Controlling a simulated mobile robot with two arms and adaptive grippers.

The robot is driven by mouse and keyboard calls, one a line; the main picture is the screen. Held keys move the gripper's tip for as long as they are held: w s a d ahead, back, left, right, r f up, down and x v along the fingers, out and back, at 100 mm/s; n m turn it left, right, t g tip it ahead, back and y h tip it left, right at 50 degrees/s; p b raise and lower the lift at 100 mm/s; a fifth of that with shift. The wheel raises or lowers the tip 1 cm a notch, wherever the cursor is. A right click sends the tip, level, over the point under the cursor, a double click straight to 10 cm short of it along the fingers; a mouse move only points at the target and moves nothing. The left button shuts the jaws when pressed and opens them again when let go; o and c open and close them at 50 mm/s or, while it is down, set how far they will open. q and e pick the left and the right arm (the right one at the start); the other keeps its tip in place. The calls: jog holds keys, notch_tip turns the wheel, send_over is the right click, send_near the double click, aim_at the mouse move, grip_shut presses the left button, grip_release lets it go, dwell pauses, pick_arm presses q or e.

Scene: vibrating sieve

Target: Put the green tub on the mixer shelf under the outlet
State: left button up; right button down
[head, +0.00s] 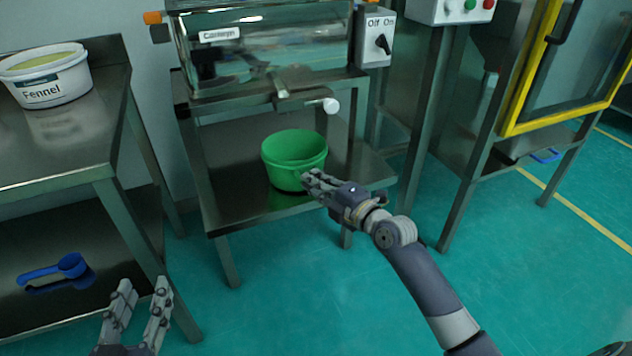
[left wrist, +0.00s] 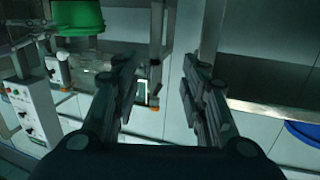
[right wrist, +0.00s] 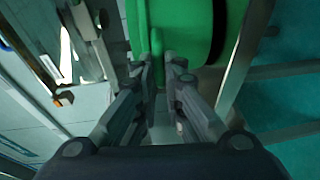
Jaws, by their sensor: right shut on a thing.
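The green tub (head: 286,175) is upright over the mixer shelf (head: 228,205), below the mixer body. Whether its base touches the shelf is hard to tell. My right gripper (head: 314,183) is at the tub's near right side. In the right wrist view a green tab of the tub (right wrist: 157,45) is between its closed fingers (right wrist: 160,65). A metal chute-like part and a white-ended piece (head: 330,105) stick out of the mixer (head: 270,55) above the tub. My left gripper (head: 140,300) is open and empty at the lower left; its parted fingers also show in the left wrist view (left wrist: 160,75).
A steel table (head: 60,160) at the left bears a white Fennel tub (head: 45,82). A blue scoop (head: 55,270) lies on its lower shelf. The mixer frame's legs stand around the shelf. A yellow-framed cabinet (head: 520,90) is at the right. Open floor lies in front.

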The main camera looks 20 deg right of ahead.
pick_arm(q)
jog(key=shift+d+r, duration=0.1)
jog(key=shift+r, duration=0.25)
jog(key=shift+w+d+r+t, duration=0.1)
jog(key=shift+w+r+t, duration=0.1)
jog(key=shift+r+t, duration=0.5)
jog(key=shift+r, duration=0.2)
jog(key=shift+s+d+r+t+h+b, duration=0.15)
jog(key=shift+r+t+h+b, duration=0.4)
jog(key=shift+r, duration=0.5)
jog(key=shift+r, duration=0.25)
jog(key=shift+r+t, duration=0.1)
jog(key=shift+t, duration=0.15)
jog(key=shift+r, duration=0.25)
